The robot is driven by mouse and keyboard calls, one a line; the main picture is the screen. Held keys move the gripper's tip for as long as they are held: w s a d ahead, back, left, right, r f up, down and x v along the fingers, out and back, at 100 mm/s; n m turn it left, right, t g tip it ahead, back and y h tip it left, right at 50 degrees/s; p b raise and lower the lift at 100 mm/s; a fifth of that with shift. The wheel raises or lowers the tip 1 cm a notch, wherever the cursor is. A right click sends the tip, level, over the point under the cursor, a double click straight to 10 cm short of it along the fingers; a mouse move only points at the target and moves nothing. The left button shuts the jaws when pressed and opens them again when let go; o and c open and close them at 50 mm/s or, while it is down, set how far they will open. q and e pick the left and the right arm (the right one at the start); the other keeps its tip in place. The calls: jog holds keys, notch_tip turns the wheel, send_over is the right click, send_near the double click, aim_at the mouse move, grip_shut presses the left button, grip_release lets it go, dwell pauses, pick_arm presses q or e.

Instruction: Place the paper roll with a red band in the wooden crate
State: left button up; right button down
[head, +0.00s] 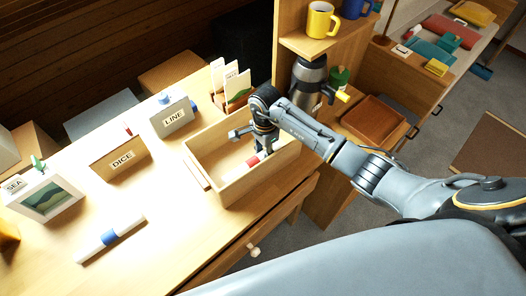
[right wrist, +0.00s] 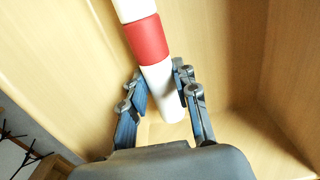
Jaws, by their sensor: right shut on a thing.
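The paper roll with a red band (head: 252,161) is white and lies low inside the wooden crate (head: 268,181) on the table. My right gripper (head: 260,147) reaches into the crate from above and is shut on the roll. In the right wrist view, the roll (right wrist: 165,92) runs between the two fingers (right wrist: 160,75), with its red band just beyond the fingertips. Pale wooden crate walls (right wrist: 225,45) surround it there. I cannot tell whether the roll touches the crate floor. My left gripper is out of view.
A white roll with a blue band (head: 110,238) lies on the table at the left. A shelf with a yellow mug (head: 321,20) and a flask (head: 308,84) rises close behind my right arm.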

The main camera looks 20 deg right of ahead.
jog(key=shift+f, duration=0.2)
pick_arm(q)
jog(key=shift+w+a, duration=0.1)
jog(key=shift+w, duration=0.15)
pick_arm(e)
jog(key=shift+f+b, duration=0.2)
jog(key=shift+b, duration=0.1)
jog(key=c, duration=1)
grip_release()
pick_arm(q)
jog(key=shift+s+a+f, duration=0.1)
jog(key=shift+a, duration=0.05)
pick_arm(e)
jog(key=shift+r, duration=0.1)
